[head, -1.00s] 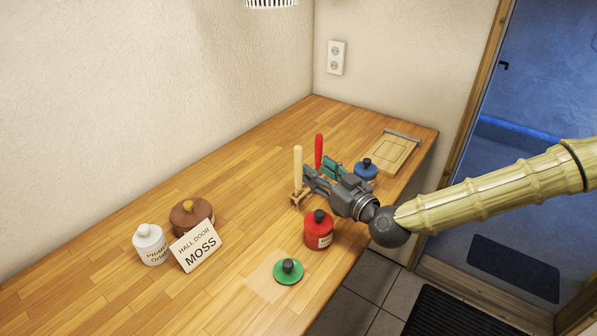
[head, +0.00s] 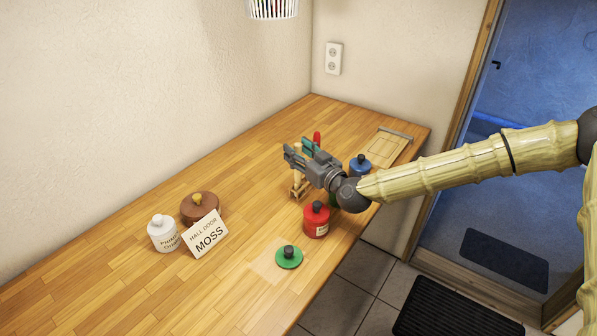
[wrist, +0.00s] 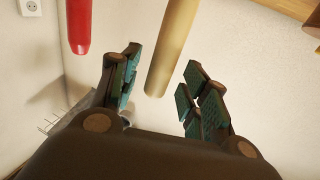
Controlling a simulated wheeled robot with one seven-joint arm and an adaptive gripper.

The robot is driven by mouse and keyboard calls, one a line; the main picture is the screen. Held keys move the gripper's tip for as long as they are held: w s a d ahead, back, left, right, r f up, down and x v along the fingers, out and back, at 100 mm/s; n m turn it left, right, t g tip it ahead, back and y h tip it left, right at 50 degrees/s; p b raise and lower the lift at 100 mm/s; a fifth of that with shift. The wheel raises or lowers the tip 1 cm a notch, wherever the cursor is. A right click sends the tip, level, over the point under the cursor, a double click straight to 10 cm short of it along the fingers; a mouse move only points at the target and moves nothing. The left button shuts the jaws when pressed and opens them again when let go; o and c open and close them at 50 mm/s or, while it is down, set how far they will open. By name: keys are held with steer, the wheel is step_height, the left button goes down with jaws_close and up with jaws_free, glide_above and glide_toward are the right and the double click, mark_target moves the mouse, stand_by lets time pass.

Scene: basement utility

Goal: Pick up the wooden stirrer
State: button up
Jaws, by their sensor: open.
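The wooden stirrer, a pale round stick, stands by a small wooden stand (head: 299,191) on the bench; my gripper hides most of it in the head view. In the wrist view the stirrer (wrist: 172,45) runs from the top edge down to a rounded end between my two fingers. My gripper (head: 298,151) is open, at the height of the stick's upper part. In the wrist view its green-padded fingers (wrist: 160,75) are spread either side of the stick, with visible gaps. I cannot tell how deep between the fingers it sits.
A red stick (wrist: 78,25) stands close by, its top (head: 317,136) just behind my gripper. A red pot (head: 316,222) and a blue pot (head: 360,166) stand near. A board (head: 388,147) lies behind.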

steer(key=shift+w+a+f, duration=0.25)
steer(key=shift+w+f, duration=0.15)
steer(key=shift+w, duration=0.3)
steer(key=shift+s+d+r, duration=0.1)
steer(key=shift+s+r, duration=0.05)
steer(key=shift+s, duration=0.15)
steer(key=shift+c, duration=1.2)
jaws_close()
